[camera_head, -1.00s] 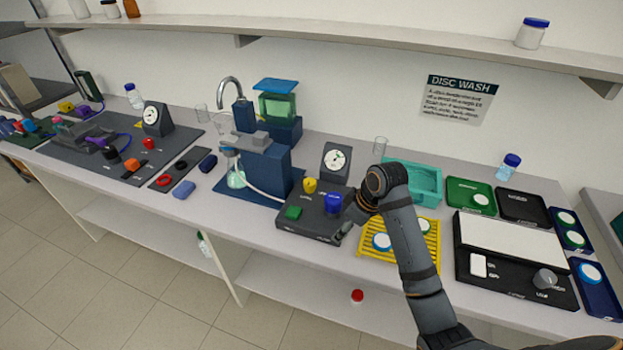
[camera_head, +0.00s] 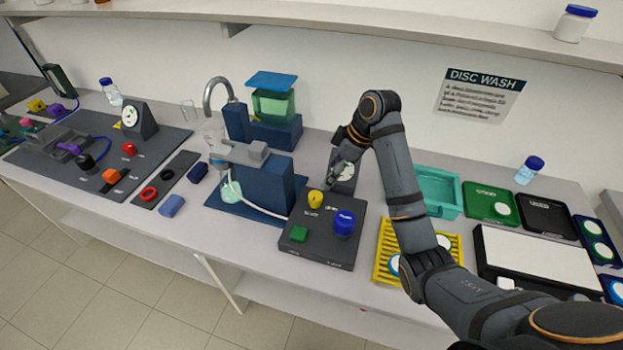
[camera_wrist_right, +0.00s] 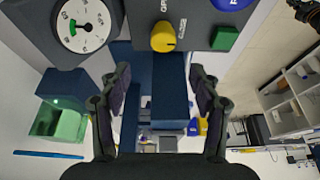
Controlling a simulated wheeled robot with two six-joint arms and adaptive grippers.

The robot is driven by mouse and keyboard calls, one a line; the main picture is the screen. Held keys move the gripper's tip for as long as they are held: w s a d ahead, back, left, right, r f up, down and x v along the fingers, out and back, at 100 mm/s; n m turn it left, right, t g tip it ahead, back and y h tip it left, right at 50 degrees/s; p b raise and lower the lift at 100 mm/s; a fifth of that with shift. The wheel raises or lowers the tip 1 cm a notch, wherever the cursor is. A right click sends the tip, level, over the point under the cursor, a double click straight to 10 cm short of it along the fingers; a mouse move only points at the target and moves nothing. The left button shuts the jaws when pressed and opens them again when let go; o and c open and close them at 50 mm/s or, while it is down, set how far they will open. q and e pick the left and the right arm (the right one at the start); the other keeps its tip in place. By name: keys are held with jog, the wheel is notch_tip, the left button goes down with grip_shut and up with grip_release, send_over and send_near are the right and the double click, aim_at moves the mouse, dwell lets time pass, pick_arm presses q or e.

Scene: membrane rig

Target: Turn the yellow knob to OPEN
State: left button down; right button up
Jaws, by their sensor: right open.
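The yellow knob (camera_head: 315,199) stands on the dark control box (camera_head: 294,247), between the green button (camera_head: 299,234) and the gauge. In the right wrist view the yellow knob (camera_wrist_right: 163,37) is beyond the fingertips, with white OPEN and CLOSED lettering beside it. A small dark mark shows on the knob; I cannot tell its exact setting. My right gripper (camera_head: 334,180) is just above and behind the knob, apart from it. In the wrist view the right gripper (camera_wrist_right: 160,76) is open, with nothing held between its fingers. My left gripper is not in view.
A blue knob (camera_head: 344,223) sits right of the yellow one on the same box. The gauge (camera_head: 345,172) stands close behind, partly hidden by my right arm. A blue stand (camera_head: 270,180) with a tube is to the left. A yellow rack (camera_head: 386,262) is to the right.

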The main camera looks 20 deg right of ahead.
aim_at(316, 196)
jog(key=x, duration=0.4)
jog(key=b+x, duration=0.1)
jog(key=x, duration=0.1)
jog(key=shift+s+a+f, duration=0.1)
jog(key=shift+s+a, duration=0.15)
jog(key=shift+s, duration=0.05)
jog(key=x, duration=0.3)
jog(key=shift+w+f, duration=0.15)
jog(key=shift+f, duration=0.25)
jog(key=shift+c, duration=0.3)
jog(key=c, duration=1.1)
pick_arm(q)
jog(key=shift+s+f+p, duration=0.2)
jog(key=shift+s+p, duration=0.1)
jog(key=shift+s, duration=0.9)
